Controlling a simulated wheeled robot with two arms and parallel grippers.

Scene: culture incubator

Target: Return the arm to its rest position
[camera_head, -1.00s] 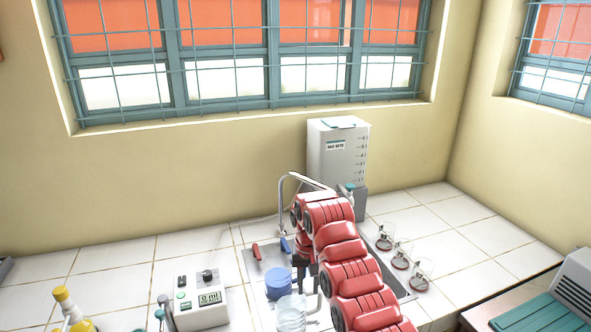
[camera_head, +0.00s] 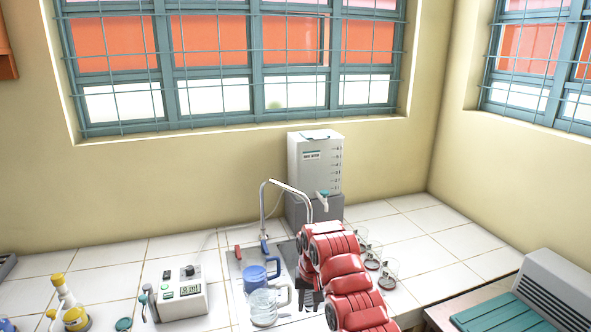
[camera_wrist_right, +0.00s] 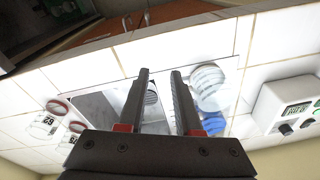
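My red right arm (camera_head: 345,285) reaches in from the bottom of the head view. Its dark gripper (camera_head: 311,298) hangs over the sink area, right of the clear jug, and is partly hidden by the arm. In the right wrist view the gripper (camera_wrist_right: 162,73) has its two black fingers apart, with nothing held between them. The clear jug (camera_wrist_right: 209,88) lies beyond the right finger there, with a blue jug (camera_wrist_right: 214,123) below it. My left gripper is not in view.
The blue jug (camera_head: 255,279) and clear jug (camera_head: 263,308) stand by the sink faucet (camera_head: 287,184). A white water dispenser (camera_head: 310,165) stands behind. Several glass flasks (camera_head: 372,262) are right of the arm. A control box (camera_head: 184,297) and yellow-capped bottles (camera_head: 74,318) are left.

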